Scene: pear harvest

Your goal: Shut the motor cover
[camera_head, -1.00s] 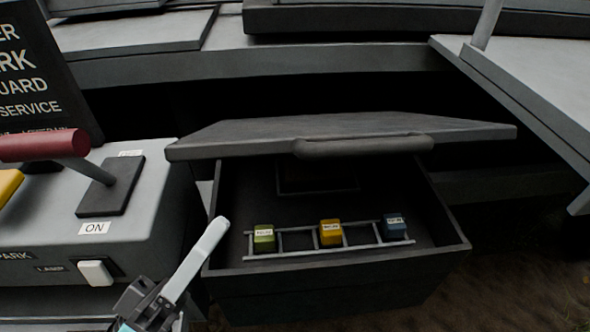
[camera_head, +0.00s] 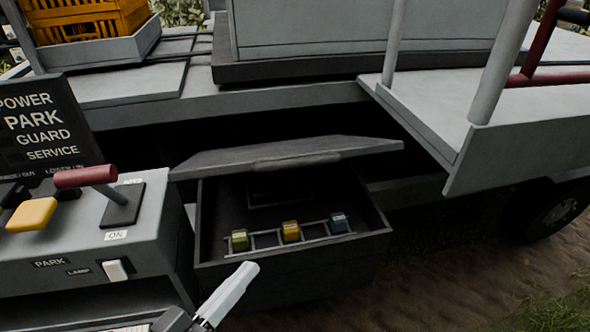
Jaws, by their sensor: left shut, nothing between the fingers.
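The motor cover (camera_head: 280,155) is a dark grey lid with a rounded handle bar (camera_head: 297,162) along its front edge. It stands raised over the open motor box (camera_head: 300,285). Inside the box, a rack (camera_head: 265,240) holds a green block (camera_head: 240,240), a yellow block (camera_head: 291,232) and a blue block (camera_head: 339,223). My left gripper (camera_head: 240,280) is shut and empty, in front of the box's lower left part and below the cover. It is apart from the handle. My right gripper is not in view.
A control panel (camera_head: 85,245) with a red-handled lever (camera_head: 85,177), a yellow knob (camera_head: 32,214) and a white switch (camera_head: 115,270) stands left of the box. A platform (camera_head: 490,120) juts out at the right. Open ground (camera_head: 450,270) lies at the lower right.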

